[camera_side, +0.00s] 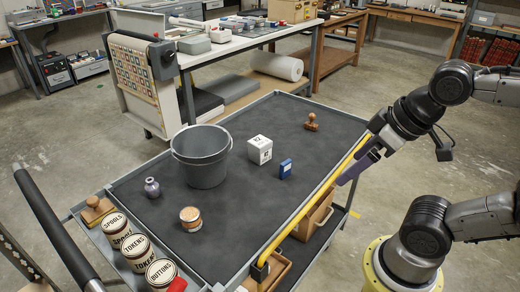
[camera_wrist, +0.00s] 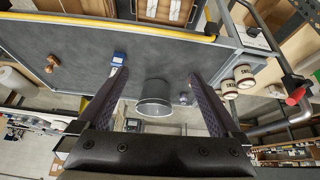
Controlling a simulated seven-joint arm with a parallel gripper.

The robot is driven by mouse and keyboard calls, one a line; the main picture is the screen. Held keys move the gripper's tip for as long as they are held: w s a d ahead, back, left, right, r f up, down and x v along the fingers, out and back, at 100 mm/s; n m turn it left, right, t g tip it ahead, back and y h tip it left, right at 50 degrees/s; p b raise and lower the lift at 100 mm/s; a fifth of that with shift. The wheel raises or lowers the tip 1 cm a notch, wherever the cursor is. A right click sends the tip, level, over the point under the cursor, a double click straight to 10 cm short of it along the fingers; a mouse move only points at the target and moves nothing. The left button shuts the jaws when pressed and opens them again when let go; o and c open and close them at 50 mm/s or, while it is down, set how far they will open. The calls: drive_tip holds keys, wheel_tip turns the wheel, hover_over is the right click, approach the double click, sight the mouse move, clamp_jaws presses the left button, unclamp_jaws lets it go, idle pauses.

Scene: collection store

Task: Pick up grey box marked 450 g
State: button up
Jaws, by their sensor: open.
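A pale, nearly white cube-shaped box (camera_side: 260,149) with dark print stands on the dark trolley top (camera_side: 225,230), right of a grey bucket (camera_side: 201,160). Its print is too small to read, so I cannot confirm a 450 g mark. A small blue box (camera_side: 285,168) with a white label stands just right of it; the blue box also shows in the wrist view (camera_wrist: 119,58). My gripper (camera_side: 345,178) is open and empty, by the trolley's yellow-railed edge, apart from the boxes. In the wrist view its two fingers (camera_wrist: 160,76) are spread; the pale box is not clearly visible there.
A wooden stamp (camera_side: 311,122), a purple bottle (camera_side: 152,188) and a tin (camera_side: 190,218) stand on the trolley. Labelled tins (camera_side: 115,226) fill the side tray. The yellow rail (camera_side: 318,198) runs along the near right edge. Bare surface lies between the objects.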

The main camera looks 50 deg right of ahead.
drive_tip(key=w+d+r+n, duration=0.1)
drive_tip(key=w+r+n, duration=0.8)
drive_tip(key=r+n, duration=0.1)
drive_tip(key=n+g, duration=0.6)
hover_over(260, 141)
wheel_tip(260, 141, down, 17)
wheel_tip(260, 141, down, 7)
drive_tip(key=shift+s+f, duration=0.1)
drive_tip(key=shift+s, duration=0.05)
drive_tip(key=shift+f, duration=3.2)
clamp_jaws()
drive_tip(key=shift+r, duration=0.15)
